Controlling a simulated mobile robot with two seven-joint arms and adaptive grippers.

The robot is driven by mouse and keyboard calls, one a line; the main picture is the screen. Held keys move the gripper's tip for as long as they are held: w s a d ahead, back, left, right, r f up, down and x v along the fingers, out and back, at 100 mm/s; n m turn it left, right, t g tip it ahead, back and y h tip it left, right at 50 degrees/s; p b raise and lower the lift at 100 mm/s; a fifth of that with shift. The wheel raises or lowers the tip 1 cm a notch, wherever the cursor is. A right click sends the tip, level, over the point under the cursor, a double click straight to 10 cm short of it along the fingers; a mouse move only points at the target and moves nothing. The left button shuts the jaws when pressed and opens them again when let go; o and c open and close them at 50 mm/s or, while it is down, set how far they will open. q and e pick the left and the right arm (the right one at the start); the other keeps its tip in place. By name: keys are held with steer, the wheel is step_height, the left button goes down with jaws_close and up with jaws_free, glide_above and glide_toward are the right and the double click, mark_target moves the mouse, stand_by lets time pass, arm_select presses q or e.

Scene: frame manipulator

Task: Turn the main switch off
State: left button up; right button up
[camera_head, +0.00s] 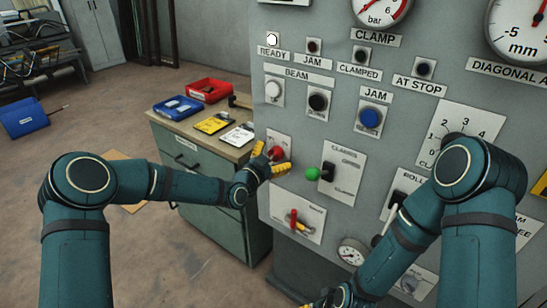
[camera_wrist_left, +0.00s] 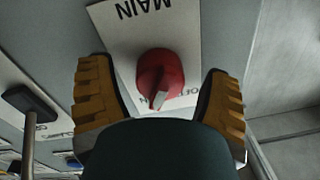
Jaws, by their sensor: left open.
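The main switch (camera_head: 277,153) is a red rotary knob on a pale plate on the grey control panel. In the left wrist view the knob (camera_wrist_left: 160,72) shows upside down under the word MAIN, its white pointer towards the bottom of the picture. Part of an OFF label shows beside the pointer. My left gripper (camera_head: 270,160) is open at the switch; in the left wrist view its yellow fingers (camera_wrist_left: 158,98) stand on either side of the knob, apart from it. My right gripper (camera_head: 320,302) shows only partly at the bottom edge, its jaws unclear.
A red-handled switch (camera_head: 294,219) is below. A green cabinet (camera_head: 195,170) with trays and clipboards stands left of the panel. Open floor lies further left.

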arm_select(q)
steer(key=c, duration=1.2)
steer(key=shift+n, duration=0.4)
steer(key=n, duration=1)
steer(key=shift+s+n+g, duration=0.1)
steer(key=shift+n+g, duration=0.2)
steer(key=shift+n, duration=0.1)
steer(key=shift+d, duration=0.1)
steer(key=shift+c, duration=0.2)
steer(key=o, duration=1.2)
steer(key=shift+o, duration=0.2)
